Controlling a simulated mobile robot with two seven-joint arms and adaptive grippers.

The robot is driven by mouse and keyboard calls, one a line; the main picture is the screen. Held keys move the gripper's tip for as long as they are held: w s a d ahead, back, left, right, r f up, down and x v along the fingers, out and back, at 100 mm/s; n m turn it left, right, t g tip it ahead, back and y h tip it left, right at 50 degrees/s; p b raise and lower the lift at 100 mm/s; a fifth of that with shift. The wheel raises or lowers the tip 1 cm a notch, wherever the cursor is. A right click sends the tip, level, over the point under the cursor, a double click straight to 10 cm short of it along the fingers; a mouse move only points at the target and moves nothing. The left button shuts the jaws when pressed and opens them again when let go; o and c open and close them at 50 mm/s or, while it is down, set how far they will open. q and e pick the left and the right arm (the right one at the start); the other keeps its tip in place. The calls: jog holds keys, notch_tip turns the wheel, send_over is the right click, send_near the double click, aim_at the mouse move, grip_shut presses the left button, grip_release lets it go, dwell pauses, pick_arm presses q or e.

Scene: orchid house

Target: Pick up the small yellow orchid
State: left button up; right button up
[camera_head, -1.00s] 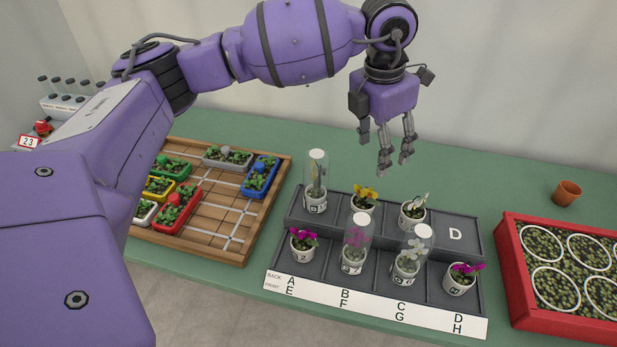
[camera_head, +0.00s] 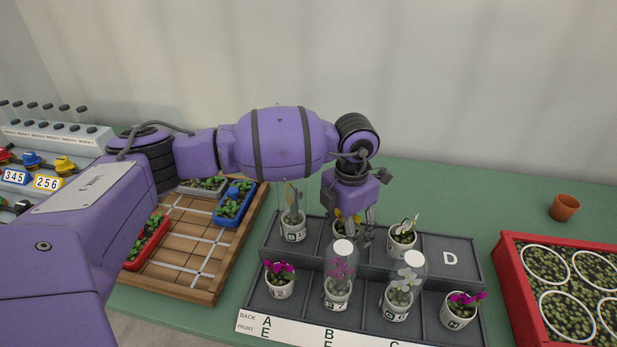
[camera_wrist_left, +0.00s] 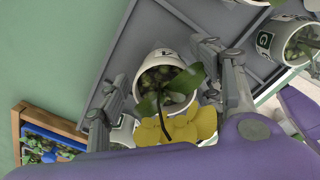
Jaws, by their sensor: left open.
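The small yellow orchid (camera_head: 340,229) stands in a white pot in the back row of the dark grey tray (camera_head: 456,282), between two white-potted plants. My left gripper (camera_head: 358,238) is open and points down at it, partly hiding the pot and flower. In the left wrist view the yellow flower (camera_wrist_left: 180,128) and its white pot (camera_wrist_left: 150,68) lie between the two spread fingers of my left gripper (camera_wrist_left: 160,62). I cannot tell whether a finger touches the pot. My right gripper is not in view.
A covered plant (camera_head: 292,227) stands to the left and a white orchid (camera_head: 401,241) to the right. Two clear-covered orchids (camera_head: 338,290) (camera_head: 398,302) stand in the front row, with magenta ones at its ends.

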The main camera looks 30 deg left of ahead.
pick_arm(q)
jog(key=shift+f, duration=0.4)
jog(key=shift+r, duration=0.1)
jog(key=c, duration=1.3)
